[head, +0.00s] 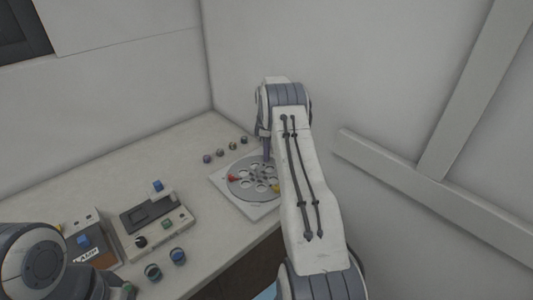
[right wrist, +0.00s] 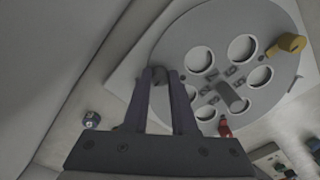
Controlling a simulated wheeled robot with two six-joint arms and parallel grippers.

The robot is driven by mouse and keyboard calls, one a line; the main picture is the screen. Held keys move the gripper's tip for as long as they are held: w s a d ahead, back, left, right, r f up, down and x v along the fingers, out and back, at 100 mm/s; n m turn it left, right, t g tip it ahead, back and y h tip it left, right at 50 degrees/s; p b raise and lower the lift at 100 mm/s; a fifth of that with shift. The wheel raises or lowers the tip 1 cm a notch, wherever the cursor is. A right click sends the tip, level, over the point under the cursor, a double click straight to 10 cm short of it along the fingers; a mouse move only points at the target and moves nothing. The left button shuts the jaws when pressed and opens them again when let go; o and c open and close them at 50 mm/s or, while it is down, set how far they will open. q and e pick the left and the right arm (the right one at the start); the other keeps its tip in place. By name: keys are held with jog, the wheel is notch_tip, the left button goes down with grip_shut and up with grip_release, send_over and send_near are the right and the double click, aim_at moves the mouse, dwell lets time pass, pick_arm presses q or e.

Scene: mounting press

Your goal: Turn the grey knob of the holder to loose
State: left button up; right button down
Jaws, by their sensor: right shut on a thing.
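The holder is a round grey plate (head: 241,190) with several round holes, on a pale square base on the bench. It also fills much of the right wrist view (right wrist: 185,45). My right gripper (head: 266,157) reaches down to the plate's far edge. In the right wrist view my right gripper (right wrist: 160,82) is shut on the dark grey knob (right wrist: 159,75) at the plate's rim. The fingers hide part of the knob, and I cannot read its setting. My left gripper is not in view; only my left arm shows at the lower left.
Several small dark cylinders stand behind the holder. A control box (head: 155,222) with a blue-topped part and two round pots stand left. A wall rises close behind and right.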

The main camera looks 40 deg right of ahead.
dwell(0.4)
jog(key=c, duration=0.7)
grip_release()
jog(key=shift+r, duration=0.5)
notch_tip(320, 180, up, 10)
jog(key=b, duration=0.1)
jog(key=shift+f+b, duration=0.25)
jog(key=shift+b, duration=0.05)
